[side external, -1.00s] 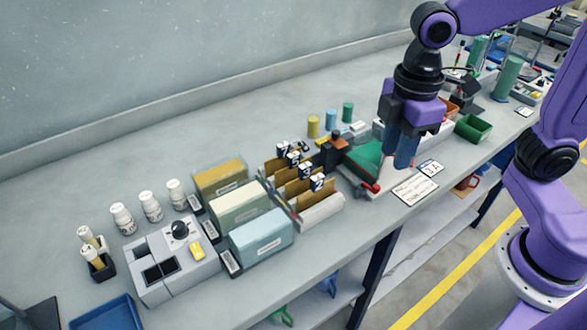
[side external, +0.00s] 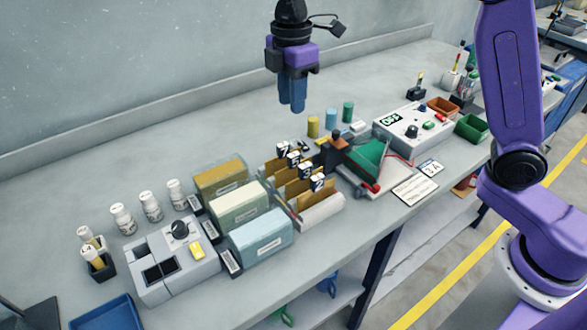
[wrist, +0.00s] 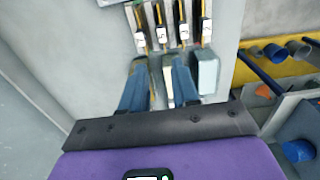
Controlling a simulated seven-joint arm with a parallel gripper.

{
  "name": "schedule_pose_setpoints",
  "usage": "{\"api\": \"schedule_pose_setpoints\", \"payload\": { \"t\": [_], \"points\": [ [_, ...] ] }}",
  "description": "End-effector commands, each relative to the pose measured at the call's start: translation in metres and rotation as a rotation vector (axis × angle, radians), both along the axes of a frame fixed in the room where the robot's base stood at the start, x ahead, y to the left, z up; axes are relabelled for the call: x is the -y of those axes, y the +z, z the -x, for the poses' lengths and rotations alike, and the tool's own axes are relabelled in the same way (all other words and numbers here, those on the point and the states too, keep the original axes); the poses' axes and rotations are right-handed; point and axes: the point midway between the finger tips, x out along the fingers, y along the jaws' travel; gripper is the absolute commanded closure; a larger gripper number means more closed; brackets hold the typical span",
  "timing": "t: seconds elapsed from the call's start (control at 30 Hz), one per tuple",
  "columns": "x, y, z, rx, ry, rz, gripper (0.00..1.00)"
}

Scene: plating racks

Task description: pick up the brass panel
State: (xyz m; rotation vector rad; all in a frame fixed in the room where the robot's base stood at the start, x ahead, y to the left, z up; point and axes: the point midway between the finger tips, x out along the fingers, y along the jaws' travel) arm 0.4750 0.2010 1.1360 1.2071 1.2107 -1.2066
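Several brass panels stand upright in a pale slotted rack, a brass panel (side external: 288,194) among them, with black-and-white number tags on top. The panels also show edge-on at the top of the wrist view, a brass panel (wrist: 163,15) among them. I cannot tell which one the task means. My gripper (side external: 291,108) hangs fingers down, high above the bench and behind the rack in the side view. In the wrist view my gripper (wrist: 158,62) has its two blue fingers apart with nothing held between them.
Yellow (side external: 220,177), pale green (side external: 238,210) and pale blue (side external: 262,238) tanks stand left of the rack. A control box (side external: 412,130) and a green wedge-shaped thing (side external: 368,160) stand right of it. White bottles (side external: 150,206) stand further left.

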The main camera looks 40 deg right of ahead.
Motion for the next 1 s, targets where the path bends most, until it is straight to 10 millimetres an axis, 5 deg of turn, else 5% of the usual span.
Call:
{"api": "schedule_pose_setpoints", "payload": {
  "t": [0.43, 1.0],
  "points": [
    [0.001, -0.084, 0.002, -0.005, -0.003, 0.003, 0.70],
    [0.002, -0.143, 0.005, -0.004, -0.004, 0.003, 0.70]
  ]
}}
